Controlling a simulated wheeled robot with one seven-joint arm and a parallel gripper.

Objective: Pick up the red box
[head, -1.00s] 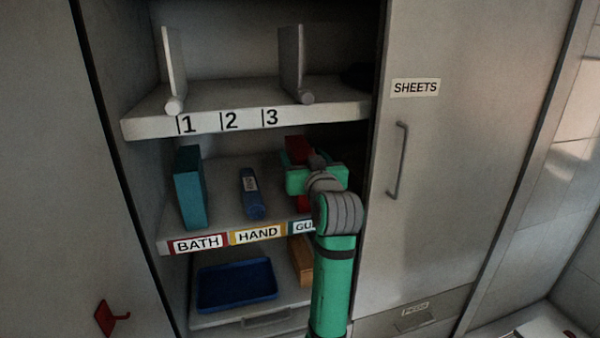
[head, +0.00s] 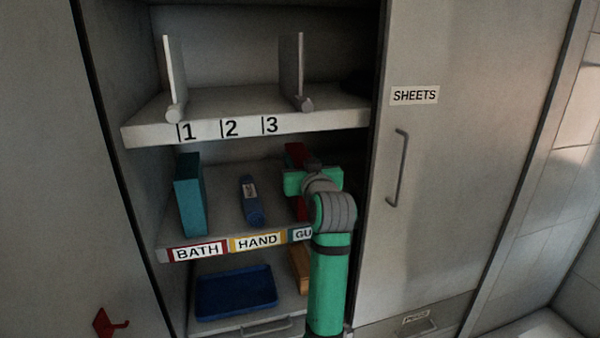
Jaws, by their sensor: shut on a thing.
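The red box (head: 294,153) stands on the middle shelf, toward the right, behind the label that starts with "GU". Only its top and a strip of its left side show; my gripper and arm hide the rest. My gripper (head: 298,180) is at the box, shut on it. Its fingertips are mostly hidden behind the green gripper body. I cannot tell whether the box is clear of the shelf.
On the same shelf (head: 222,220) stand a teal box (head: 189,194) and a blue bottle-like item (head: 251,200). The upper shelf (head: 335,117) with dividers is above. Below are a blue tray (head: 236,291) and an orange-brown box (head: 299,268). A closed door (head: 450,180) is on the right.

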